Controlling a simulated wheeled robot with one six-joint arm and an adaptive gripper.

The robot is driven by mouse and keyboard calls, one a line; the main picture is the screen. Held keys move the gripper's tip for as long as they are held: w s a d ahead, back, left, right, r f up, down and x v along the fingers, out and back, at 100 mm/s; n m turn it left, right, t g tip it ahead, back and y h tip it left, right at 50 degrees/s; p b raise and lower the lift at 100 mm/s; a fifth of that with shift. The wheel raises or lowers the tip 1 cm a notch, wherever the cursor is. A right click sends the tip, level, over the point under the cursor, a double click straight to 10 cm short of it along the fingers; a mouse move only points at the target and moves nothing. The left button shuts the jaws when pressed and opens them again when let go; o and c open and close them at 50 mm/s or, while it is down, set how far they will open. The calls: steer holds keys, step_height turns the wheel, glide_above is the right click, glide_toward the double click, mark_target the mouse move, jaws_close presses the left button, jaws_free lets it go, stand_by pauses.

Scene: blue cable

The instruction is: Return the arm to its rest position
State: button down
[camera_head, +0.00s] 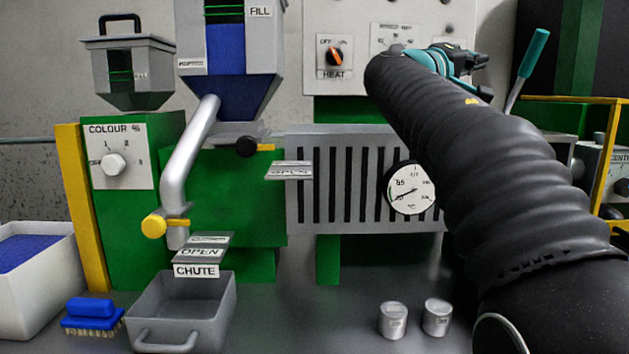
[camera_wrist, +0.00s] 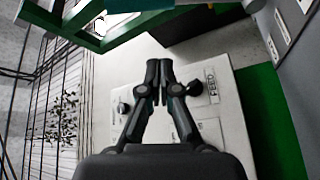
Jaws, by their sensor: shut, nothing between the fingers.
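My arm, in a black ribbed sleeve, reaches up from the lower right in the head view. My gripper (camera_head: 478,62) is at its far end, in front of the upper panel (camera_head: 355,15) and right of the HEAT knob (camera_head: 335,57). In the wrist view my gripper (camera_wrist: 159,75) is shut, its fingertips together with nothing between them. Behind the fingers is a pale panel (camera_wrist: 222,118) with a FEED label (camera_wrist: 212,85) and a dark knob. The sleeve hides part of the machine behind it in the head view.
A gauge (camera_head: 411,188) sits close left of my arm. A teal-handled lever (camera_head: 533,55) and yellow rail (camera_head: 606,150) stand to the right. A grey bin (camera_head: 185,310), blue brush (camera_head: 92,316) and two metal weights (camera_head: 393,320) are on the bench below.

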steer(key=s+a+f+g+y+p, duration=0.1)
steer(key=s+a+f+y, duration=0.5)
steer(key=f, duration=0.8)
steer(key=s+a+f+g+y+p, duration=0.1)
steer(key=s+a+f+y+p, duration=0.2)
steer(key=s+f, duration=1)
steer(key=s+a+f+g+y+p, duration=0.1)
steer(key=s+a+f+y+p, duration=0.1)
steer(key=s+a+f+y, duration=0.7)
step_height(320, 180, down, 7)
steer(key=shift+s+a, duration=0.7)
steer(key=shift+a, duration=0.2)
